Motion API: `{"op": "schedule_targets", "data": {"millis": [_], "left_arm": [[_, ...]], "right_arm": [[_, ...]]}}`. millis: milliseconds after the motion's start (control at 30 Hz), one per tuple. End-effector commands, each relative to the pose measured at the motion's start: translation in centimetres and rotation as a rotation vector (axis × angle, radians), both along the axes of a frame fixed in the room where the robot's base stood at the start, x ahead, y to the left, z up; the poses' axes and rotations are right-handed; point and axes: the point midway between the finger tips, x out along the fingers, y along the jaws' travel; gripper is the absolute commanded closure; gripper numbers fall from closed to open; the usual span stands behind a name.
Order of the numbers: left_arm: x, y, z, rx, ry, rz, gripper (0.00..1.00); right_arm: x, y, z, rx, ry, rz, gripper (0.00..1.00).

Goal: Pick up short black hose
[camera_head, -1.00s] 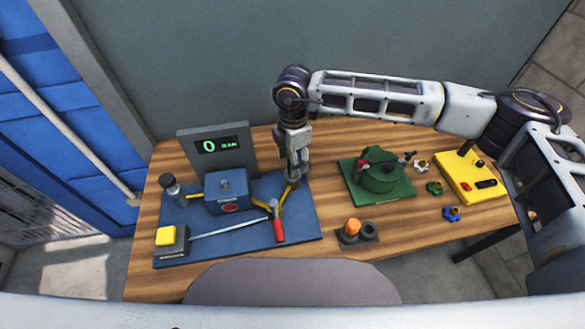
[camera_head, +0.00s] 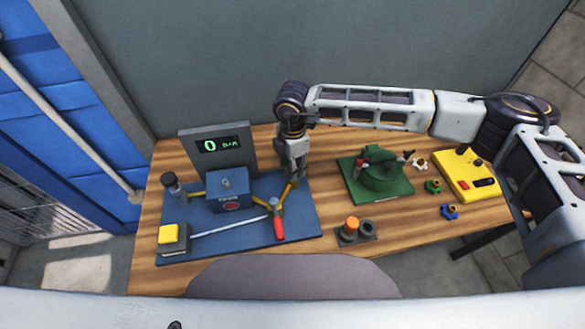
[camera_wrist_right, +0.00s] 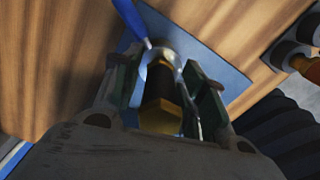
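My right gripper (camera_head: 294,168) points down at the right end of the blue board (camera_head: 305,222), by the upper end of a brass pipe (camera_head: 287,194). In the right wrist view, the fingers of my right gripper (camera_wrist_right: 163,85) stand either side of a dark piece (camera_wrist_right: 163,80) with a brass hexagonal end (camera_wrist_right: 161,116). A narrow gap shows beside it, so the fingers look open around it. I cannot tell whether this dark piece is the short black hose. No separate black hose is clear in the head view. My left gripper is out of view.
The board carries a blue pump box (camera_head: 228,190), a display (camera_head: 220,146), a red-handled valve (camera_head: 279,228) and a yellow button (camera_head: 169,233). A green fixture (camera_head: 380,180), small knobs, a yellow control box (camera_head: 470,175) and a dark two-part holder (camera_head: 358,233) stand to the right.

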Motion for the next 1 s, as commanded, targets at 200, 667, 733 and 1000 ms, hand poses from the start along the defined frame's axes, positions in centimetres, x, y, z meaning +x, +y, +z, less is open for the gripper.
{"op": "schedule_targets", "data": {"millis": [200,667,733,1000], "left_arm": [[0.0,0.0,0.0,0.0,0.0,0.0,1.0],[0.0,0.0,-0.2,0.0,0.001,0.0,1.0],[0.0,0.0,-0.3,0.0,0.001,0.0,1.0],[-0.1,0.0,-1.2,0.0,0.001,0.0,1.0]], "right_arm": [[0.0,0.0,0.0,0.0,0.0,0.0,0.91],[0.1,0.0,0.5,0.001,-0.002,0.0,1.0],[0.1,0.0,0.9,0.001,-0.003,0.0,1.0],[0.1,0.0,4.1,0.001,-0.003,0.0,1.0]]}}
